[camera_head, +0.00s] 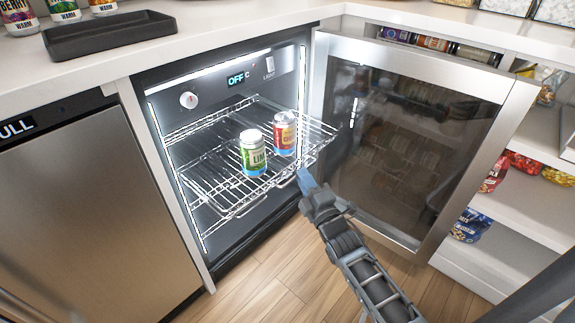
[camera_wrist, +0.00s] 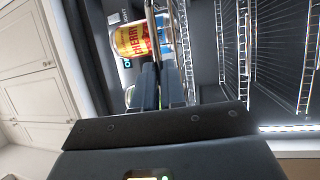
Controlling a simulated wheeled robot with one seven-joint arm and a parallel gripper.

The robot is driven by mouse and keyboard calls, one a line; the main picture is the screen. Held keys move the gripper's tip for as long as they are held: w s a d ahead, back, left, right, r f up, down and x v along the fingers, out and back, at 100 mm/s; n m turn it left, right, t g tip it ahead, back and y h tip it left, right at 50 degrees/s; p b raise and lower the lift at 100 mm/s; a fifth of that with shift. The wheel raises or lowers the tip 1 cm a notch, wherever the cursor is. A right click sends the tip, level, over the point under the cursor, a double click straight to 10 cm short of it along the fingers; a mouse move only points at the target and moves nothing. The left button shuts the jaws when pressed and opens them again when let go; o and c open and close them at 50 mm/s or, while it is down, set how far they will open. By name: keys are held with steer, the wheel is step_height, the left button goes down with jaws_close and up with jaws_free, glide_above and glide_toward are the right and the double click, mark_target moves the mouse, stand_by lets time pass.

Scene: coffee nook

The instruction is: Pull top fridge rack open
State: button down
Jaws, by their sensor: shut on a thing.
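The fridge (camera_head: 190,76) stands open. Its top wire rack (camera_head: 322,130) sticks out past the fridge front. A green lime can (camera_head: 253,155) and a red and yellow can (camera_head: 285,134) stand upright on it. The red and yellow can, with cherry lettering, also shows in the wrist view (camera_wrist: 132,40). My gripper (camera_head: 305,180) is at the rack's front edge, below and right of the cans. In the wrist view my fingers (camera_wrist: 158,85) are close together at the rack's front wires (camera_wrist: 183,45); the exact contact is hidden.
The glass fridge door (camera_head: 405,140) is swung open to the right, close beside my arm. A lower wire rack (camera_head: 215,195) sits beneath. Shelves with snack bags (camera_head: 470,225) are at the right. A black tray (camera_head: 110,35) lies on the counter. Wooden floor (camera_head: 270,275) is clear in front.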

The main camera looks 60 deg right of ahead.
steer(key=shift+s+a, duration=0.25)
steer(key=shift+s, duration=0.55)
steer(key=shift+s+a, duration=0.2)
steer(key=shift+s, duration=0.6)
steer(key=c, duration=1.2)
jaws_free()
steer(key=p+v, duration=0.1)
steer(key=v, duration=0.6)
steer(key=shift+s+a, duration=0.25)
steer(key=shift+f, duration=0.15)
